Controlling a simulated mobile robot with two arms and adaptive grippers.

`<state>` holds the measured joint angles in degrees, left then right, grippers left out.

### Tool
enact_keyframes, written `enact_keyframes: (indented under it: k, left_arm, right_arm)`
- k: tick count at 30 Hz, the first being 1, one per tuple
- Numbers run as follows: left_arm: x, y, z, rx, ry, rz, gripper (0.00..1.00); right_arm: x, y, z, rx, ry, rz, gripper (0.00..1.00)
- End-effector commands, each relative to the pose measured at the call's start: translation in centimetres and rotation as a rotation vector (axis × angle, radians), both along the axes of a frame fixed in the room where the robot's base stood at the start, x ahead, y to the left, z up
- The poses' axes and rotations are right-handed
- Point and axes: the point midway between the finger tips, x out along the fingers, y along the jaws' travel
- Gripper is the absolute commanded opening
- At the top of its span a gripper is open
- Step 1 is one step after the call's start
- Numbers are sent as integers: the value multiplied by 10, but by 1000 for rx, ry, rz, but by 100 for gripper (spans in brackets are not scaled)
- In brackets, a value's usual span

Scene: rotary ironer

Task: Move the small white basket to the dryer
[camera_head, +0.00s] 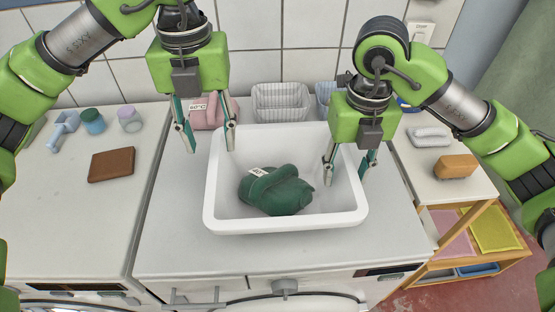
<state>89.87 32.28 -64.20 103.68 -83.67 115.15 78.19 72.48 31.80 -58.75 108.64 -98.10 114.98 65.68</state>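A white basket (240,222) stands on top of a white machine with a round door at its front. A folded dark green cloth (277,190) with a white tag lies in it. My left gripper (207,142) is open above the basket's back left corner, its fingers pointing down. My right gripper (346,176) is open at the basket's right side. One finger appears over the inside and the other outside the right rim. I cannot tell whether they touch the rim. A smaller whitish ribbed basket (281,102) stands behind, against the tiled wall.
A pink container (208,113) and a blue basket (326,93) stand at the back. On the left top are a brown block (111,164), a teal jar (92,121) and a light-blue scoop (62,130). An orange sponge (455,167) lies on the right shelf unit.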

Motion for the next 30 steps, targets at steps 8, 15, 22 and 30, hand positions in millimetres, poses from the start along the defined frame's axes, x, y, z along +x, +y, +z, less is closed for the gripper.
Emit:
enact_keyframes:
  k: [8, 15, 22, 30]
  left_arm:
    - [0, 0, 27, 1, 1, 0, 39]
    - [0, 0, 30, 1, 1, 0, 39]
    - [0, 0, 29, 1, 1, 0, 39]
    - [0, 0, 29, 1, 1, 0, 39]
  right_arm:
    - [0, 0, 1, 0, 0, 0, 39]
    - [2, 0, 26, 0, -6, -1, 39]
    - [1, 0, 73, -1, -6, -1, 39]
    - [1, 0, 111, -1, -3, -1, 39]
